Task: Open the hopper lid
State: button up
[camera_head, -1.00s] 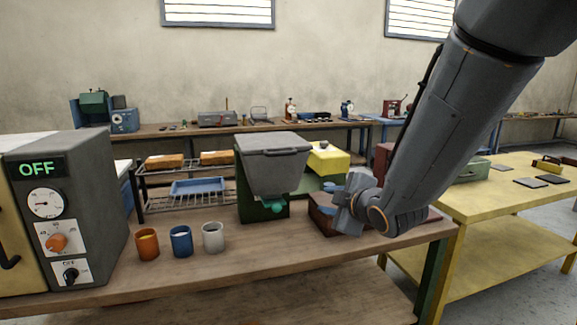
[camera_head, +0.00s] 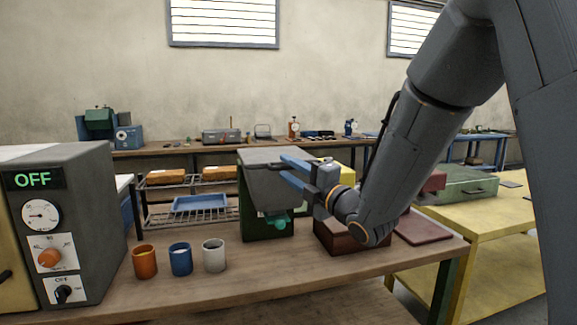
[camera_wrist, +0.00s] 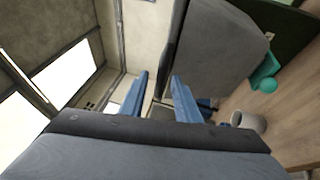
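The hopper (camera_head: 262,185) is a grey tapered box on a green base (camera_head: 257,228), with a teal knob (camera_head: 276,221) at its front. Its lid (camera_head: 258,155) lies across the top and looks closed. My gripper (camera_head: 283,166) is open, with its blue fingers pointing left at the lid's right end and hiding part of it. In the wrist view, the fingers (camera_wrist: 160,77) are spread. A dark edge beside the grey hopper (camera_wrist: 215,45) runs toward the gap between them. I cannot tell whether either finger touches the lid.
Orange (camera_head: 145,262), blue (camera_head: 181,259) and grey (camera_head: 214,255) cups stand left of the hopper on the wooden bench (camera_head: 250,285). The grey control box (camera_head: 75,220) reads OFF. A brown box (camera_head: 340,238) sits below my gripper. A wire rack (camera_head: 205,215) stands behind.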

jog(key=shift+w+a+r, duration=0.1)
jog(key=shift+w+a, duration=0.35)
jog(key=shift+w, duration=0.1)
